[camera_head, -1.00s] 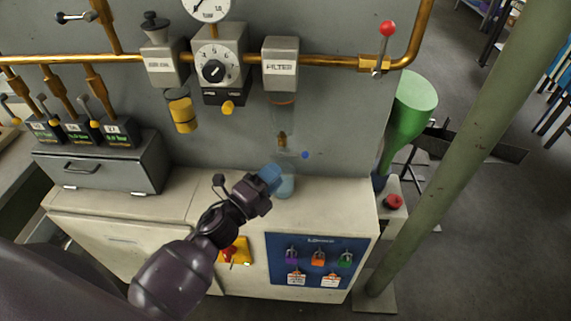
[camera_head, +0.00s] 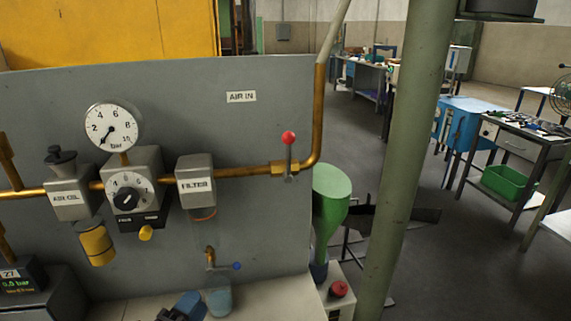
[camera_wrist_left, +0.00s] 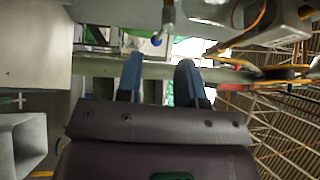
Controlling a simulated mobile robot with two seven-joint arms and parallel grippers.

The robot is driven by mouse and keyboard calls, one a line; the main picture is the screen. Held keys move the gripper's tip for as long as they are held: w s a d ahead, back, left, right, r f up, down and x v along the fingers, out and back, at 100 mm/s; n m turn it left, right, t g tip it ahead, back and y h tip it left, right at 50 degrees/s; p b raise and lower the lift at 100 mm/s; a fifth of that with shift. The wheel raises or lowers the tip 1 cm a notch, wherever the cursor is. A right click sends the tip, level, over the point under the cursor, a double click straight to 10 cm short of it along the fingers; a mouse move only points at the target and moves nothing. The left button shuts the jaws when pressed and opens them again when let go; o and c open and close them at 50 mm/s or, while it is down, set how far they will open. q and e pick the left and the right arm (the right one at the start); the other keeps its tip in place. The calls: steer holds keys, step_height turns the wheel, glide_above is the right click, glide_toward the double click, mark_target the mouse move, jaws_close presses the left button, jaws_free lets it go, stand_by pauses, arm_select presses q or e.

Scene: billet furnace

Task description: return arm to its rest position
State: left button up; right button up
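My left gripper (camera_head: 184,308) shows at the bottom edge of the head view, cut off by the frame. Its blue fingertips are just left of a translucent bluish cup (camera_head: 218,299) on the pale bench top; I cannot tell whether they touch it. In the left wrist view the two fingers of the left gripper (camera_wrist_left: 161,82) stand apart with nothing held between them. The rest of the left arm is below the head view. My right arm and gripper are in neither view.
A grey panel carries the filter (camera_head: 195,184), regulator (camera_head: 136,190), gauge (camera_head: 112,128) and copper pipe with a red-knobbed valve (camera_head: 288,151). A drain tap (camera_head: 211,259) hangs above the cup. A green funnel (camera_head: 330,200) and green post (camera_head: 400,160) stand right.

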arm_select(q)
steer(key=s+a+f+n+g+y, duration=0.3)
steer(key=s+f+n, duration=0.5)
steer(key=s+n, duration=0.1)
steer(key=s+a+f+n+g+y, duration=0.2)
steer(key=s+f+n+g+y, duration=0.1)
steer(key=s+f+n, duration=0.5)
steer(key=s+n+g, duration=0.1)
steer(key=n, duration=0.2)
steer(key=shift+a+f, duration=0.35)
steer(key=shift+a, duration=0.05)
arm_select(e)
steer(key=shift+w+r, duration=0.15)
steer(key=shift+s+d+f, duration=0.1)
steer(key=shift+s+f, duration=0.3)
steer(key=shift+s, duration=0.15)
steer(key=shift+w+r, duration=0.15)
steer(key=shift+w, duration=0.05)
